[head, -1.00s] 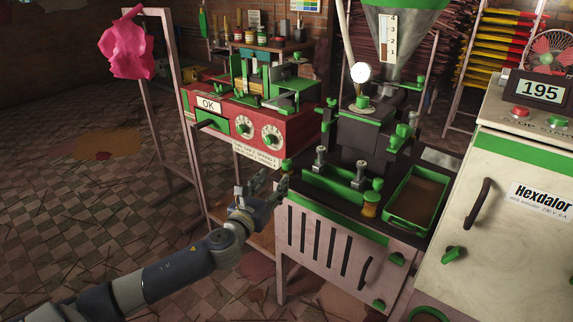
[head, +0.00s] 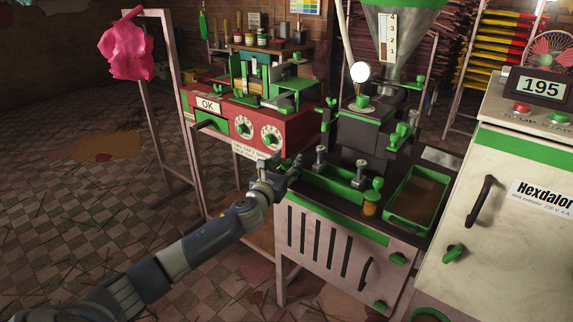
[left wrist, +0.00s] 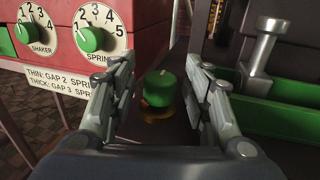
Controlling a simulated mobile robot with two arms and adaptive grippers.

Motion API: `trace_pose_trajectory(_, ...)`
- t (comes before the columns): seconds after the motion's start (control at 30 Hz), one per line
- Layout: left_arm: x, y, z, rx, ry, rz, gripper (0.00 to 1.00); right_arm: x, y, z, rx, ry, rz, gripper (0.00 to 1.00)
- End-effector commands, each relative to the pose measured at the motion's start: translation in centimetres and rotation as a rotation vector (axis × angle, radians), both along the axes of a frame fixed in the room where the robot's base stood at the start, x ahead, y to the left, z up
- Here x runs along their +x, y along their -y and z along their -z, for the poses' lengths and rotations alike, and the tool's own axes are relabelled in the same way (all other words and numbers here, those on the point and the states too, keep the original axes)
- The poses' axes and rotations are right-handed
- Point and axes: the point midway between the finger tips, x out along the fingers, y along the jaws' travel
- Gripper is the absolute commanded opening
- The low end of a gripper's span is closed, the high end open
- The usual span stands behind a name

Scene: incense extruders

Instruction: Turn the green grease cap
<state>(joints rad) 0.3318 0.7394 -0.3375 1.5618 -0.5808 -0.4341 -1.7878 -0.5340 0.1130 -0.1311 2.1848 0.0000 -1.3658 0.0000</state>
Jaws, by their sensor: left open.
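A green cap (left wrist: 160,88) with a pale mark on top sits on an amber base on the dark bench top. In the left wrist view it stands between the two fingers of my left gripper (left wrist: 160,95), with gaps on both sides. The gripper is open and holds nothing. In the head view my left gripper (head: 284,172) is at the bench's left corner and hides most of this cap. A similar green cap with an amber base (head: 371,197) stands at the bench's front right. My right gripper is out of view.
The red machine with dials (head: 250,125) stands close on the left. Metal posts (head: 320,160) and a green trough (head: 345,188) lie just right of the gripper. A green-rimmed tray (head: 417,202) and a white cabinet (head: 510,190) are farther right.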

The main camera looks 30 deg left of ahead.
Motion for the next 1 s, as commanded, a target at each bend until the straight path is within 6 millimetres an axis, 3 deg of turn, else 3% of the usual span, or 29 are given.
trace_pose_trajectory(0.27,0.09,-0.03,0.03,0.000,-0.001,0.000,0.45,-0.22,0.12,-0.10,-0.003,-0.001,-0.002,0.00)
trace_pose_trajectory(0.47,0.08,-0.03,0.02,0.000,-0.001,0.000,0.00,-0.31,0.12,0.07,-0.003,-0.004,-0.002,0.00)
trace_pose_trajectory(1.0,0.06,-0.21,0.06,0.006,-0.001,0.098,0.00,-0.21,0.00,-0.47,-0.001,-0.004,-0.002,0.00)
